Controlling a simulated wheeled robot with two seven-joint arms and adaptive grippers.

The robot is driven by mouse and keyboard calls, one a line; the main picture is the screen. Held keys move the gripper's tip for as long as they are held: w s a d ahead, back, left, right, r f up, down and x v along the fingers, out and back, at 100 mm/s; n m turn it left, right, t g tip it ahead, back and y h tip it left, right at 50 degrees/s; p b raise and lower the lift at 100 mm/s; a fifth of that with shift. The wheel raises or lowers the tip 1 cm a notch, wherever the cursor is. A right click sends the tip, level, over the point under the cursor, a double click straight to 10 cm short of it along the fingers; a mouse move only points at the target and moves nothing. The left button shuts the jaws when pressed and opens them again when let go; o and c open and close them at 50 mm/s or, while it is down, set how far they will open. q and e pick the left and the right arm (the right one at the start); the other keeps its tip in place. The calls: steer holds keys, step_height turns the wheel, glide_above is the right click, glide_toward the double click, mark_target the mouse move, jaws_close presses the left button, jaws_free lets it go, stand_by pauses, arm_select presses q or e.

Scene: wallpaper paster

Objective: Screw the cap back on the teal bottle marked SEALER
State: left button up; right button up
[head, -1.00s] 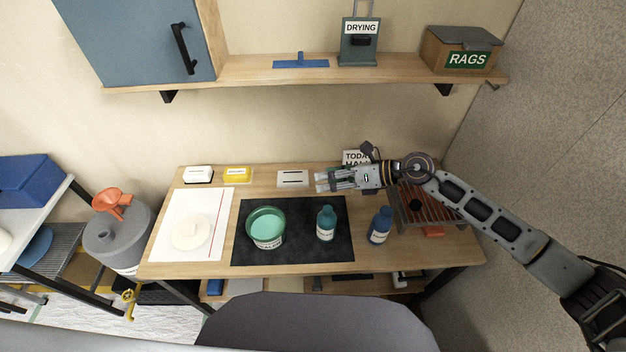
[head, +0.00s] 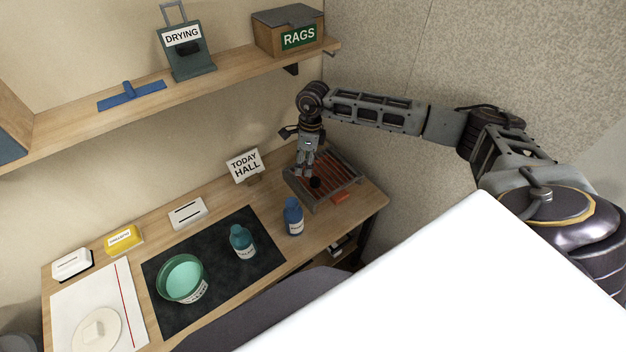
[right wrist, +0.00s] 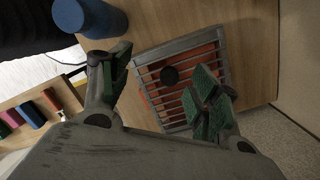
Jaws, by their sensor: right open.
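The teal bottle (head: 242,243) stands upright on the black mat (head: 170,318), its label too small to read. Its top shows teal, with no dark cap visible on it. A small dark round thing that looks like a cap (head: 315,183) lies on the slatted rack (head: 344,170) at the table's right end. It also shows in the right wrist view (right wrist: 170,75). My right gripper (head: 302,174) points down above the rack's left part, open and empty. In the right wrist view its fingers (right wrist: 165,88) are spread, with the cap between and beyond them. My left gripper is out of view.
A blue bottle (head: 293,219) stands between mat and rack, close to my right gripper. A teal tub (head: 182,279) sits on the mat. The TODAY HALL sign (head: 244,166) stands behind. A shelf (head: 100,112) runs above the table. A wall rises beyond the rack.

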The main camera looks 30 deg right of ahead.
steer(key=h, duration=0.2)
glide_above(316, 180)
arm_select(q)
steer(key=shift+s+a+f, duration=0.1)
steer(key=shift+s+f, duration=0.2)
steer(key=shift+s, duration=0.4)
arm_select(e)
steer(key=shift+r, duration=0.45)
steer(key=shift+f, duration=0.1)
steer(key=shift+f+b, duration=2.25)
steer(key=shift+f, duration=1.9)
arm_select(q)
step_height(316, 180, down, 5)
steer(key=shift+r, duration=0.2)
arm_select(e)
steer(key=shift+f, duration=0.15)
